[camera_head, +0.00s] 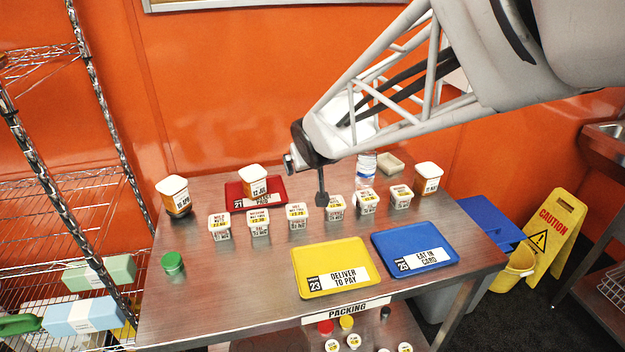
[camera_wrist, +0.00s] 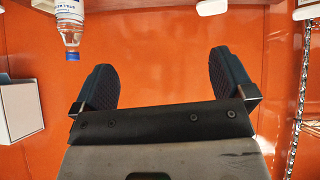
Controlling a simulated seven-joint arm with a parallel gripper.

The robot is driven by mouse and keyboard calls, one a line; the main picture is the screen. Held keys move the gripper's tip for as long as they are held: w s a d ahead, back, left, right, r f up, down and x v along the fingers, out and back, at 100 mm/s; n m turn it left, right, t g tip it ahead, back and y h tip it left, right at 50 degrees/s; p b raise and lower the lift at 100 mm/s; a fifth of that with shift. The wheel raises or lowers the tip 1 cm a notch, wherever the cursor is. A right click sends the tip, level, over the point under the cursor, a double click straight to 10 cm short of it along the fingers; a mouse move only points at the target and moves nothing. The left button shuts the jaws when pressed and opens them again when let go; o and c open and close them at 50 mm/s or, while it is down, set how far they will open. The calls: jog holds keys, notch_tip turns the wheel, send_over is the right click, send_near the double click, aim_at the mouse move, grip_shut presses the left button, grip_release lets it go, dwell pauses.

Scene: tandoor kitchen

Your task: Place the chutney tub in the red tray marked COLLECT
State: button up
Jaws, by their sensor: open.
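The red tray (camera_head: 276,187) lies at the back left of the steel table; its label is partly covered and only partly legible. A white-lidded tub with orange contents (camera_head: 253,183) stands on it. Several small square white tubs stand in a row before it, among them the leftmost (camera_head: 219,228) and one near my gripper (camera_head: 335,208). Their print is too small to tell which is chutney.
A yellow tray (camera_head: 305,258) and blue tray (camera_head: 440,240) lie empty in front. Larger tubs stand at left (camera_head: 174,197) and right (camera_head: 428,179). A water bottle (camera_head: 366,168) stands behind the row. A green-lidded jar (camera_head: 173,264) is at left. The front left is clear.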

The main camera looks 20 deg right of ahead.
jog(key=s+d+m+g, duration=0.1)
jog(key=s+g, duration=0.5)
jog(key=s, duration=2.2)
jog(key=shift+s+d+r, duration=0.35)
jog(key=shift+s+d, duration=0.05)
